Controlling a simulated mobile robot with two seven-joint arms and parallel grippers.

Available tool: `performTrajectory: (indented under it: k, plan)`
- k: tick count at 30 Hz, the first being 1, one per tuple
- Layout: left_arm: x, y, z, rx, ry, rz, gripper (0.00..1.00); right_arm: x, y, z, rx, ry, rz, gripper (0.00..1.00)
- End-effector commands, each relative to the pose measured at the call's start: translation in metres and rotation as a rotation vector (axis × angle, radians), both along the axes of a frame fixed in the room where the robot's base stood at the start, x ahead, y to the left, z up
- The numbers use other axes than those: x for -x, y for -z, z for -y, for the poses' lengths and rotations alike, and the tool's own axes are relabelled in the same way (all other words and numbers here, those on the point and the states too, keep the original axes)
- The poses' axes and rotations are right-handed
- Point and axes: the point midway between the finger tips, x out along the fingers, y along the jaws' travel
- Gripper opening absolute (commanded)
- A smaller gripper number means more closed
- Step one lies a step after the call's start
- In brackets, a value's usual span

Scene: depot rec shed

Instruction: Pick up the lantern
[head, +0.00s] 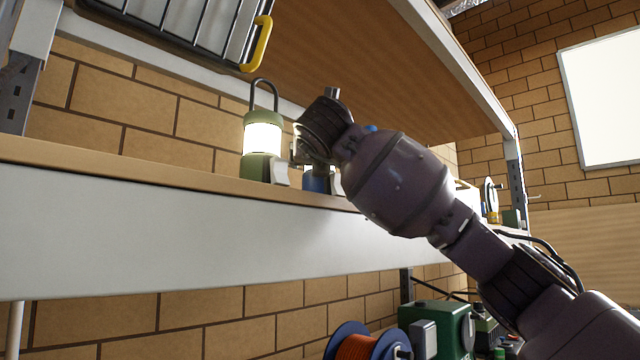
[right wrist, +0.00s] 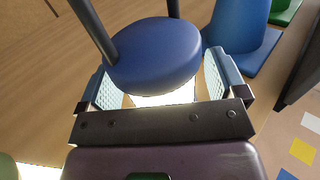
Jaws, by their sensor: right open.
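A lantern with a blue cap (right wrist: 152,55), a dark handle and a glowing white body stands between the fingers of my right gripper (right wrist: 163,80). The fingers are apart, one on each side of it; I cannot tell whether either touches. In the head view my right gripper (head: 309,177) is at the shelf, and only the blue base (head: 316,184) shows between its fingers; the wrist hides the rest. A second lantern, green with a lit white middle (head: 262,138) and a dark loop handle, stands upright just left of the gripper. My left gripper is out of view.
The shelf board (head: 120,165) has a white front edge, with a wooden shelf (head: 370,60) above. A rack with a yellow handle (head: 258,44) hangs over the green lantern. A blue cone-shaped object (right wrist: 236,25) stands beyond the gripper. An orange cable reel (head: 358,347) sits below.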

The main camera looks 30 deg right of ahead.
Motion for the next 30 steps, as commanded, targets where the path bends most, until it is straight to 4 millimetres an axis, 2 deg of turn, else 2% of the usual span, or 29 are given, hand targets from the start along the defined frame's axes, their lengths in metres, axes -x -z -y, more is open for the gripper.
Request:
performTrajectory:
  k: [3,21,30]
  plan:
    - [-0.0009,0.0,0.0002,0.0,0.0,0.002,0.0,-0.0001,0.0006,-0.0002,0.0,0.0,0.0,0.91]
    - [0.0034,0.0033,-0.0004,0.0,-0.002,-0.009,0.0,0.0003,0.0004,-0.0003,0.0,0.0,0.0,0.0]
    - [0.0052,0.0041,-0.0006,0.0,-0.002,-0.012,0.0,0.0009,-0.0034,-0.0002,0.0,0.0,0.004,0.0]
